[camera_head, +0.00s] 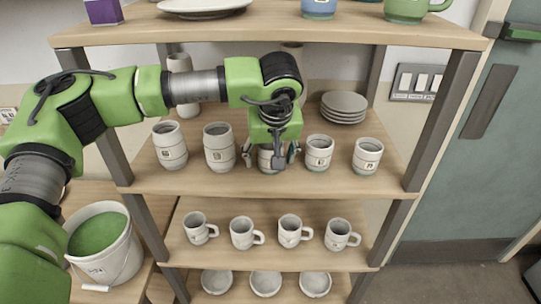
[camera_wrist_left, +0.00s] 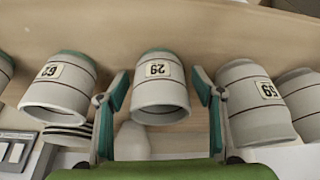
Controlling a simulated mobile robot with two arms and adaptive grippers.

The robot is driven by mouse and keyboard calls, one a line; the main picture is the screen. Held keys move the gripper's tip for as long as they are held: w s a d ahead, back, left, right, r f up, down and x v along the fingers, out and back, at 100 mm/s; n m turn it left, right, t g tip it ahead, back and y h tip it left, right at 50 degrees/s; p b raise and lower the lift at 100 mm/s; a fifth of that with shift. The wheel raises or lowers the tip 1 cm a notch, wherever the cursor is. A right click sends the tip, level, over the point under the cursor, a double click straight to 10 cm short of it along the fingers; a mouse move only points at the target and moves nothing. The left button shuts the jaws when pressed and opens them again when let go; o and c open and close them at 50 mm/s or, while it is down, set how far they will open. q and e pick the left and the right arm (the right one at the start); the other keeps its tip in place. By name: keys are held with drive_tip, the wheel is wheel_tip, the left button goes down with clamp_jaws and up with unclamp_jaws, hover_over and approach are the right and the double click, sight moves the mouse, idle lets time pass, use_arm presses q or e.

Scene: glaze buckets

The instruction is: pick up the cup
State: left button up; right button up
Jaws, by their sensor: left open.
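My left gripper (camera_head: 271,157) is open at the middle of the cup row on the upper-middle shelf. A white cup (camera_head: 265,159) stands there behind the gripper, partly hidden by it. In the left wrist view, which looks upside down, this cup (camera_wrist_left: 160,98) has a number label, a dark line and a greenish base. The gripper's two fingers (camera_wrist_left: 160,84) are on either side of it, with small gaps visible. I cannot tell how deep the fingers reach around it. My right gripper is not in view.
Similar cups stand close on both sides, the left neighbour (camera_head: 219,147) and the right neighbour (camera_head: 318,153). Stacked plates (camera_head: 344,106) are behind on the right. Mugs (camera_head: 244,232) and bowls (camera_head: 265,283) fill lower shelves. A green glaze bucket (camera_head: 103,242) stands at left.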

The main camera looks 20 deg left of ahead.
use_arm(q)
drive_tip(key=c, duration=1.4)
drive_tip(key=shift+o, duration=0.2)
drive_tip(key=shift+r, duration=0.1)
